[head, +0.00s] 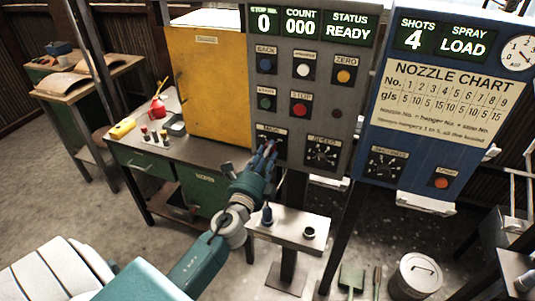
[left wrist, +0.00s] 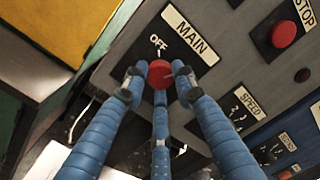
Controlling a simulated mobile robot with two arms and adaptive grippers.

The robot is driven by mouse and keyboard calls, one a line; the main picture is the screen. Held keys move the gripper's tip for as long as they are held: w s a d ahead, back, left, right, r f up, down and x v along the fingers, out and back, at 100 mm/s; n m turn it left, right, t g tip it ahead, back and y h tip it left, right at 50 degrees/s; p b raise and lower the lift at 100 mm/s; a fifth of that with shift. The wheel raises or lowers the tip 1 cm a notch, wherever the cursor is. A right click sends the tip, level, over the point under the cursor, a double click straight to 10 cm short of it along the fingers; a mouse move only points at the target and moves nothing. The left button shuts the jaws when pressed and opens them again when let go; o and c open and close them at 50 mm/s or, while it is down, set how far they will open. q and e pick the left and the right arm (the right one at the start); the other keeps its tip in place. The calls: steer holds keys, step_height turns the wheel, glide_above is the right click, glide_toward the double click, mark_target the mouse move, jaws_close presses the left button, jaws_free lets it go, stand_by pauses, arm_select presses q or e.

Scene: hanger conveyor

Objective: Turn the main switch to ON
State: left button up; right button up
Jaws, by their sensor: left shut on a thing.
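The main switch is a red round knob (left wrist: 160,73) on a black plate in the left wrist view, under a MAIN label (left wrist: 190,36). The word OFF shows at the knob's upper left; no ON mark is visible, and I cannot tell where the knob points. My left gripper (left wrist: 158,82) is shut on the knob, its blue fingers around it. In the head view my left gripper (head: 267,152) reaches the grey panel and hides the knob; the switch's label (head: 271,130) shows above the fingers. My right gripper is not in view.
The grey panel (head: 318,72) carries several buttons and a speed dial (head: 322,152) right of the switch. Its display (head: 347,27) reads READY. A yellow cabinet (head: 208,85) stands left, a blue nozzle panel (head: 440,100) right. A small shelf (head: 290,230) sits below.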

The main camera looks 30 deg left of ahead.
arm_select(q)
steer(key=shift+m, duration=1.7)
steer(key=o, duration=1.2)
steer(key=shift+a, duration=0.1)
steer(key=shift+c, duration=0.2)
steer(key=v, duration=1.2)
steer(key=shift+a, duration=0.1)
steer(key=shift+f, duration=0.15)
